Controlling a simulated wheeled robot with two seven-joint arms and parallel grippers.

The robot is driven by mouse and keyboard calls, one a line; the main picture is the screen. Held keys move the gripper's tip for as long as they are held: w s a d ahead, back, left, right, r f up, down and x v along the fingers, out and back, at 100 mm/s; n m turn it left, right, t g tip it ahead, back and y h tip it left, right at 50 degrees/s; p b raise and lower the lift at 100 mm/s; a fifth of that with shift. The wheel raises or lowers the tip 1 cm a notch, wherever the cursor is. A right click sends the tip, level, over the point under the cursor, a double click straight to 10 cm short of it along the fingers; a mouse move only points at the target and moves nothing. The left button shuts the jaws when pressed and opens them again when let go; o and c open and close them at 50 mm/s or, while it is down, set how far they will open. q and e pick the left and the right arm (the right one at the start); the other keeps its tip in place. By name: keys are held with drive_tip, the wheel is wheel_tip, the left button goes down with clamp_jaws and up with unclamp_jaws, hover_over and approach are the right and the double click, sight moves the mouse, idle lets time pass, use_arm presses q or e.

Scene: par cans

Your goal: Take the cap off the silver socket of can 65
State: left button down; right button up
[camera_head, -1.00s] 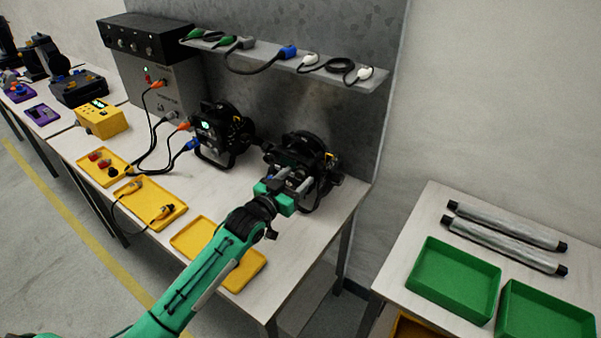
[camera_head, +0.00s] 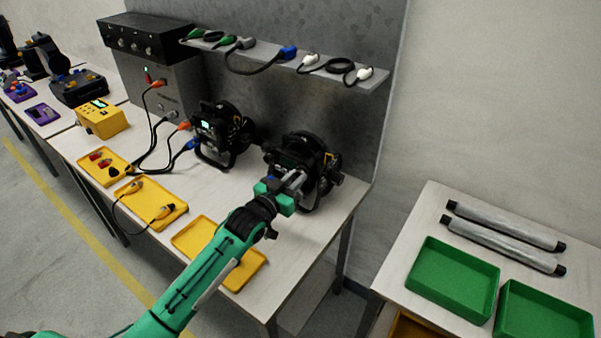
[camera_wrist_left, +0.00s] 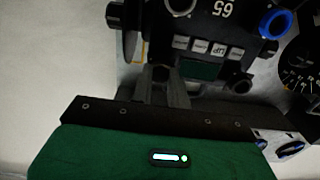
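Can 65 (camera_head: 303,160) is the black par can at the right end of the long table. In the left wrist view its black back panel (camera_wrist_left: 205,45) shows upside down with the number 65, a small display and several buttons. A blue socket (camera_wrist_left: 276,23) is at the right, and a silver ring, probably the silver socket (camera_wrist_left: 182,6), is cut by the top edge. I cannot make out the cap. My left gripper (camera_head: 294,180) is in front of the can. Its fingers (camera_wrist_left: 161,80) are a narrow gap apart, with nothing clearly held. My right gripper is not in view.
A second par can (camera_head: 222,135) with cables plugged in stands to the left. An empty yellow tray (camera_head: 195,237) lies in front, partly behind my left arm. A shelf of cables (camera_head: 330,68) runs above. Green trays (camera_head: 452,280) are on the right table.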

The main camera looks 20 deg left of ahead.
use_arm(q)
drive_tip(key=shift+s, duration=0.15)
drive_tip(key=shift+s+a+r+p, duration=0.1)
drive_tip(key=shift+s+a+p, duration=0.2)
drive_tip(key=shift+s+p, duration=0.3)
drive_tip(key=shift+p+v, duration=1)
drive_tip(key=shift+v, duration=1.25)
